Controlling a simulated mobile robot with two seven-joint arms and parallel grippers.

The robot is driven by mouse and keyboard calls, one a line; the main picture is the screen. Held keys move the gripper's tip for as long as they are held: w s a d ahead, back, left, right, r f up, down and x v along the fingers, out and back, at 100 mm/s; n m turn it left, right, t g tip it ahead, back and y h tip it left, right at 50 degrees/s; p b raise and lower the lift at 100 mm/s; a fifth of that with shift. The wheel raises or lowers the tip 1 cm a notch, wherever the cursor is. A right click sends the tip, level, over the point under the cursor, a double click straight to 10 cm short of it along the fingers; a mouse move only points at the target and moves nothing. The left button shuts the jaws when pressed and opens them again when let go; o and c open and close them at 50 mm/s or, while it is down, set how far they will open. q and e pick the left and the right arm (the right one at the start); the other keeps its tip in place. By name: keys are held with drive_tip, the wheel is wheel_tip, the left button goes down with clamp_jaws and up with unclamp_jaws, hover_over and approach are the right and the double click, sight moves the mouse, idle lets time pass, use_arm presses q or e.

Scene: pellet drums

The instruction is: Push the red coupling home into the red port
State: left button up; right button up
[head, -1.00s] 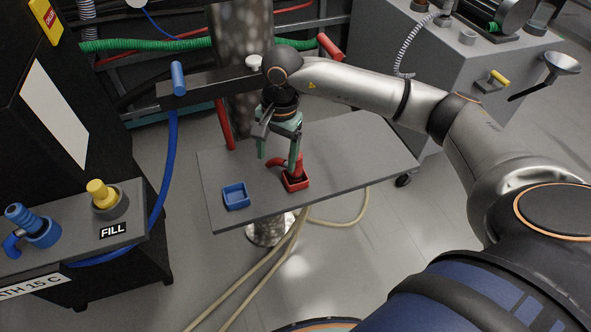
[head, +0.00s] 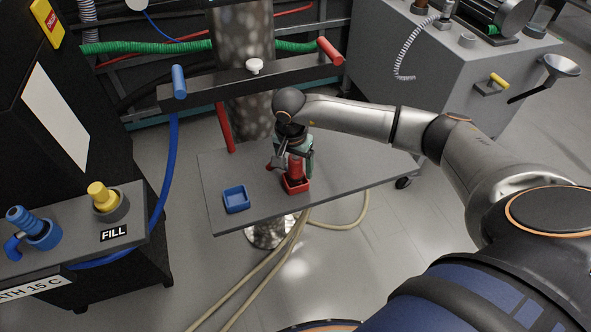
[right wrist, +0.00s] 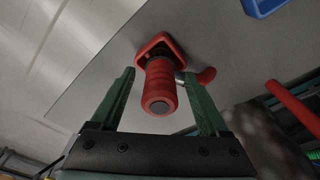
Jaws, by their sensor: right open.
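The red coupling (head: 296,167) stands upright in a square red holder (head: 297,188) on the grey shelf. In the right wrist view the ribbed coupling (right wrist: 160,90) rises from the red holder (right wrist: 157,42), with a red stub at its side. My right gripper (head: 291,165) is open around the coupling. Its green fingers (right wrist: 159,78) stand on either side of it, with visible gaps, apart from it. In the head view the gripper partly hides the coupling. A red cylinder (head: 330,50) sits on the dark bar; I cannot tell if it is the red port. My left gripper is not in view.
A blue empty holder (head: 236,198) lies left on the shelf (head: 355,165). The dark bar (head: 220,87) with a blue cylinder (head: 179,82) and white knob (head: 254,66) crosses behind. The yellow FILL fitting (head: 101,196) stands at left. The shelf's right part is clear.

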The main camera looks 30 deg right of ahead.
drive_tip(key=shift+d+f, duration=0.1)
drive_tip(key=shift+f, duration=0.6)
clamp_jaws()
drive_tip(key=shift+w, duration=0.1)
